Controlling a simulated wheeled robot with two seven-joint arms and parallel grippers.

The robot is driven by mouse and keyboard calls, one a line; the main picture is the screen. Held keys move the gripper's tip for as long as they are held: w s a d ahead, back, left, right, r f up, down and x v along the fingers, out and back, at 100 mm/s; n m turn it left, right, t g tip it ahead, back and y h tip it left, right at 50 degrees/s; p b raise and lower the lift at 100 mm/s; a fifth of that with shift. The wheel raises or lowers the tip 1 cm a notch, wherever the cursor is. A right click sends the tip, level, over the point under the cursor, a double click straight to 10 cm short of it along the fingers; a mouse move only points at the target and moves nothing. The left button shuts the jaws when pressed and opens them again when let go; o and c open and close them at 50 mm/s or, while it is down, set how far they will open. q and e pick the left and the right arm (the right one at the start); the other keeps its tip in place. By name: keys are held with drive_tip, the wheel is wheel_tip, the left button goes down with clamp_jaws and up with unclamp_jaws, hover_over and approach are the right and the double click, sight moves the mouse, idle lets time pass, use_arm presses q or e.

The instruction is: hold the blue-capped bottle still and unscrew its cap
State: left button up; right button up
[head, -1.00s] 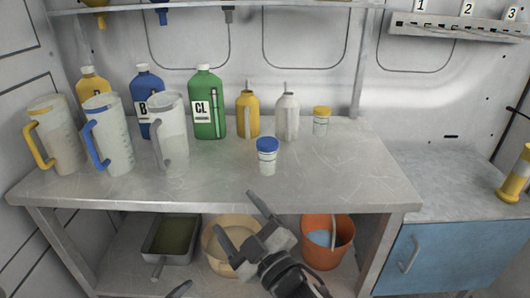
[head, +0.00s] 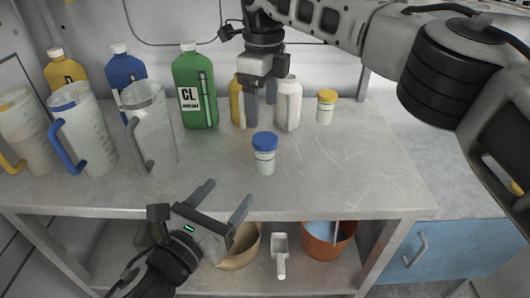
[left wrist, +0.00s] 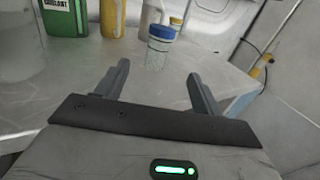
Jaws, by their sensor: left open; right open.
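The blue-capped bottle (head: 264,163) is a small clear jar standing upright on the grey bench, its blue cap (head: 265,140) on top. In the left wrist view the bottle (left wrist: 156,57) is beyond the fingertips, roughly between their lines. My left gripper (head: 223,192) is open and empty at the bench's front edge, in front of and left of the bottle, apart from it. My right gripper (head: 261,108) is open, fingers pointing down, above and behind the bottle. It partly hides the yellow squeeze bottle.
A yellow-capped jar (head: 326,106), a white bottle (head: 288,103) and a green CL jug (head: 195,88) stand behind. Clear pitchers (head: 150,128) stand left. A bucket (head: 328,238) and a scoop (head: 281,255) are below. The bench right of the bottle is clear.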

sight(260, 154)
drive_tip(key=shift+w+d+r, duration=0.15)
drive_tip(key=shift+d+r, duration=0.15)
use_arm(q)
drive_tip(key=x, duration=1.6)
drive_tip(key=shift+c, duration=0.2)
